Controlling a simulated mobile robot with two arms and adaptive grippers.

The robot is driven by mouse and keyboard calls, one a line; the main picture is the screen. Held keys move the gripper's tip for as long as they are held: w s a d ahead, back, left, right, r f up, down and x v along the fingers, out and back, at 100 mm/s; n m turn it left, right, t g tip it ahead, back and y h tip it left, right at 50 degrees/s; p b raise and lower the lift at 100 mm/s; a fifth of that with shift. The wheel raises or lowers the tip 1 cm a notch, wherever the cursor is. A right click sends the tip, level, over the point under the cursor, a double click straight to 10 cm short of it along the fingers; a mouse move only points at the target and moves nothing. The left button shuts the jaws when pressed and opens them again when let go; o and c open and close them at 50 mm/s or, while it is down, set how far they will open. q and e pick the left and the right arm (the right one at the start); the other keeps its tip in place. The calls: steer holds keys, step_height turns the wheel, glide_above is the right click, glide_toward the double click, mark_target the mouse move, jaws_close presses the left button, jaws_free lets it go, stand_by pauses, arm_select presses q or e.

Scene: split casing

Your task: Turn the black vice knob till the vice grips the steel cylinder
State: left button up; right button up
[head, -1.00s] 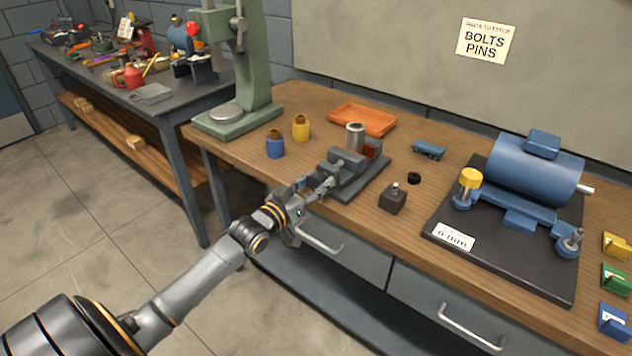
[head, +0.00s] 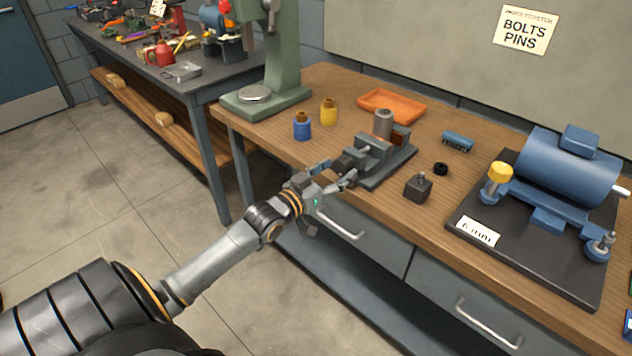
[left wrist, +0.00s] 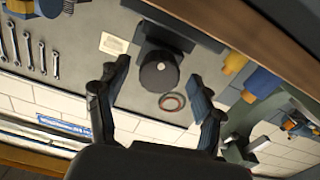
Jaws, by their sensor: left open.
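The grey vice (head: 372,160) stands near the front edge of the wooden bench. The steel cylinder (head: 384,122) stands upright at its jaws; I cannot tell whether they touch it. The black knob (head: 343,164) is on the vice's front left end. My left gripper (head: 338,174) is open at the knob, one finger on either side. In the left wrist view the round black knob (left wrist: 158,73) shows end-on between the two spread fingers (left wrist: 160,84), with gaps on both sides. My right gripper is not in view.
A dark block with a stud (head: 418,188) and a black ring (head: 440,168) lie right of the vice. Blue (head: 302,127) and yellow (head: 328,112) bottles stand to its left. An orange tray (head: 391,106) is behind. A blue motor (head: 566,165) stands at the right.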

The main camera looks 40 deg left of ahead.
arm_select(q)
steer(key=s, duration=1)
steer(key=shift+a, duration=0.4)
